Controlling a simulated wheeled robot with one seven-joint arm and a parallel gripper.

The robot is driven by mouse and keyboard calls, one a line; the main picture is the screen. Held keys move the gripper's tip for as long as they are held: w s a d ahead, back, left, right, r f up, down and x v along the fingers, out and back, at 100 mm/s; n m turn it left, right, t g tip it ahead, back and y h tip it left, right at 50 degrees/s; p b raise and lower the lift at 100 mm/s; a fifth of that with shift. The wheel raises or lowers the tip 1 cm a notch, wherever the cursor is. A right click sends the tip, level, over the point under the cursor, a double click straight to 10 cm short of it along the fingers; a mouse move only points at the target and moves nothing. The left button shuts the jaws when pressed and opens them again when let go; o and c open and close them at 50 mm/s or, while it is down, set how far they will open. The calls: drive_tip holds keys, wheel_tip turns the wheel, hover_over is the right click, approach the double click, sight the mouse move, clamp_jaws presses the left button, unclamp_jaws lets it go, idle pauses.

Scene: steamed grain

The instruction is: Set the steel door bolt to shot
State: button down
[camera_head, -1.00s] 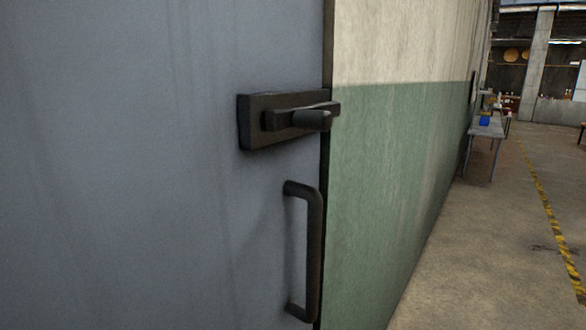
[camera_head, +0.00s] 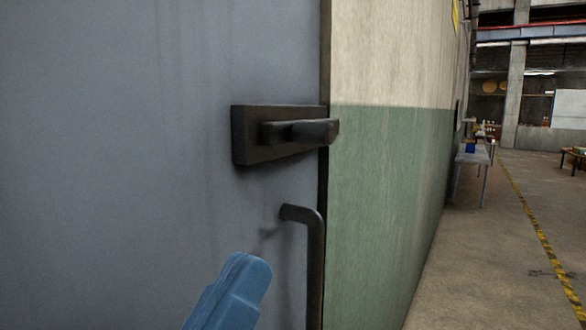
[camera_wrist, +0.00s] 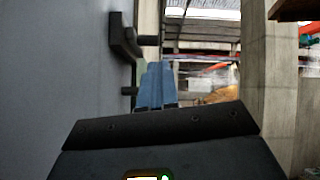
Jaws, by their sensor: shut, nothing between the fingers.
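The steel door bolt is a dark block with a sliding bar and a stubby knob (camera_head: 316,132), mounted on the blue-grey door (camera_head: 120,120) near its right edge. The bar lies level and its knob end reaches about the door's edge; whether it enters the frame is hidden. In the wrist view the bolt (camera_wrist: 122,38) shows at upper left, beyond the fingertips. My gripper (camera_head: 252,268), with blue fingers, is at the bottom of the head view, below and left of the bolt and apart from it. It is shut and empty, and its fingers (camera_wrist: 156,72) lie together in the wrist view.
A dark pull handle (camera_head: 317,260) stands out from the door below the bolt, to the right of my gripper. A green and cream wall (camera_head: 385,180) runs back on the right. Open concrete floor (camera_head: 480,260) and a table (camera_head: 474,158) lie further right.

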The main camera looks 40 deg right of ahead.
sight(313, 140)
drive_tip(key=shift+w+a+r+m+g+y, duration=0.3)
drive_tip(key=shift+w+a+m+y, duration=0.15)
drive_tip(key=shift+a+m, duration=0.2)
drive_tip(key=shift+w+a+r+m+g+y, duration=0.25)
drive_tip(key=shift+w+a+m+g+y, duration=0.1)
drive_tip(key=shift+a+m+y, duration=0.3)
drive_tip(key=shift+d, duration=0.2)
drive_tip(key=p+x, duration=0.2)
drive_tip(key=x, duration=0.4)
drive_tip(key=p+x, duration=0.2)
drive_tip(key=x, duration=0.4)
drive_tip(key=shift+w+d+r, duration=0.1)
drive_tip(key=shift+d+r, duration=0.15)
drive_tip(key=shift+r, duration=0.15)
drive_tip(key=shift+w+d+r, duration=0.15)
drive_tip(key=shift+d+r, duration=0.05)
drive_tip(key=shift+d, duration=0.3)
drive_tip(key=d, duration=0.1)
drive_tip(key=w+d+b, duration=0.1)
drive_tip(key=d, duration=0.1)
drive_tip(key=d+b, duration=0.1)
drive_tip(key=d, duration=0.1)
drive_tip(key=shift+w+d, duration=0.15)
drive_tip(key=shift+w, duration=0.25)
